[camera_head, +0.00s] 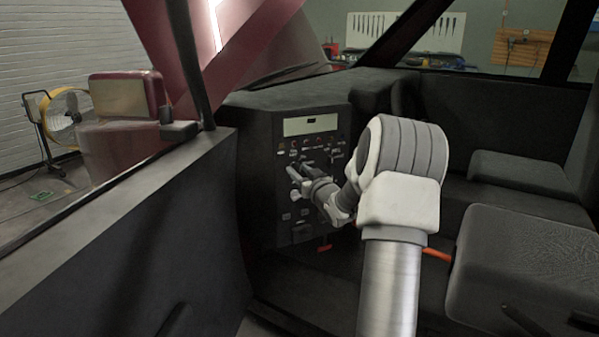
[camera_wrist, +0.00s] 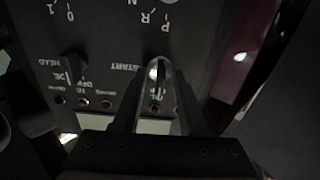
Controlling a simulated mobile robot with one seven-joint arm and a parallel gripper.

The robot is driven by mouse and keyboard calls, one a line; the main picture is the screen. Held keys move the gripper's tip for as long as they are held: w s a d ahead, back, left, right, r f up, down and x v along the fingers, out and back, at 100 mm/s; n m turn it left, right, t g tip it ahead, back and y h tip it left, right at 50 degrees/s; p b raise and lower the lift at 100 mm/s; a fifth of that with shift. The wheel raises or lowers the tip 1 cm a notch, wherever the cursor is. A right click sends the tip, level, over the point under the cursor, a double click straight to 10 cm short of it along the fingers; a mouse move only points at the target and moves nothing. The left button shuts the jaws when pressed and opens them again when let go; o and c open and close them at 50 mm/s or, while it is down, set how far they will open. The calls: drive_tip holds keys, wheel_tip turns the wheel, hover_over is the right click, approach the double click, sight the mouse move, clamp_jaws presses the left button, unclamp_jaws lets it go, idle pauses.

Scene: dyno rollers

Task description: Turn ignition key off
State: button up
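The dark control panel (camera_head: 313,130) stands left of centre in the head view. It fills much of the wrist view upside down, with START, P, R and N markings. A pale metallic piece (camera_wrist: 158,69), seemingly the ignition key, shows beside the START label. My gripper (camera_head: 294,182) reaches the panel's face from the right. In the wrist view my gripper's fingers (camera_wrist: 158,82) lie on either side of the key, with a gap between them. Contact with the key cannot be made out. The key is too small to tell in the head view.
A switch lever (camera_wrist: 75,74) stands beside the key near the HEAD label. The vehicle door (camera_head: 130,235) is at the left of the head view. A grey seat (camera_head: 525,265) is at the right. A steering wheel is not clearly visible.

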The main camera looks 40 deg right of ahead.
drive_tip(key=p+v, duration=0.3)
drive_tip(key=v, duration=1.4)
drive_tip(key=shift+s+p, duration=0.2)
drive_tip(key=shift+p, duration=0.1)
